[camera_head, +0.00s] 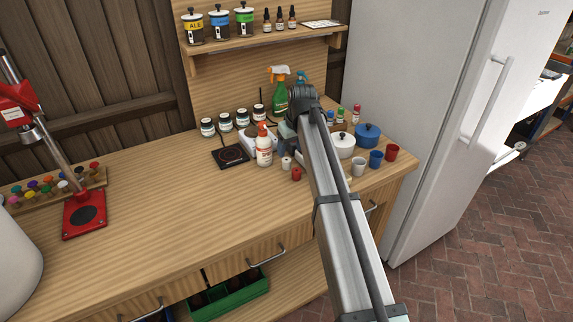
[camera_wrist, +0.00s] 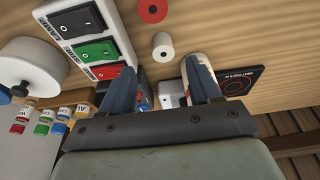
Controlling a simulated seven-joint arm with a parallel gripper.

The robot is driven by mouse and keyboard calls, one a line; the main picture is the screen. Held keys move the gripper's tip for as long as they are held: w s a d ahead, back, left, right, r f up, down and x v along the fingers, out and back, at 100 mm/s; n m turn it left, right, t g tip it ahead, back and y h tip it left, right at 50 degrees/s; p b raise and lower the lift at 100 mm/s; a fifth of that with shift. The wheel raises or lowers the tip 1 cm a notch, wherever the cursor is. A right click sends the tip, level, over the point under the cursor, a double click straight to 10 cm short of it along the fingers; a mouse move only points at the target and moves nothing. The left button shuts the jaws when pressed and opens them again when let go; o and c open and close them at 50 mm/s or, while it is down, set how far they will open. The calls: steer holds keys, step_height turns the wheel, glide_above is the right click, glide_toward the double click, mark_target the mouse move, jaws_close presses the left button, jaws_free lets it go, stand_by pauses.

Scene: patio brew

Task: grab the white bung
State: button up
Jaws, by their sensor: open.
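The white bung (camera_head: 287,163) is a small pale cylinder standing on the wooden bench, left of my arm in the head view. In the head view my gripper is mostly hidden by my arm. A red bung (camera_head: 296,174) stands close by; it also shows at the top of the wrist view (camera_wrist: 152,10).
A white pump bottle (camera_head: 264,148) stands left of the white bung, close to my right finger in the wrist view. A switch box (camera_wrist: 90,40) and a white pot (camera_head: 342,145) are on the other side.

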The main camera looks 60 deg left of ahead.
mark_target(287, 160)
steer(key=shift+s+x, duration=0.15)
steer(key=shift+x, duration=1.65)
steer(key=shift+s+x, duration=0.1)
steer(key=shift+x, duration=1.7)
steer(key=shift+c, duration=0.3)
steer(key=c, duration=1)
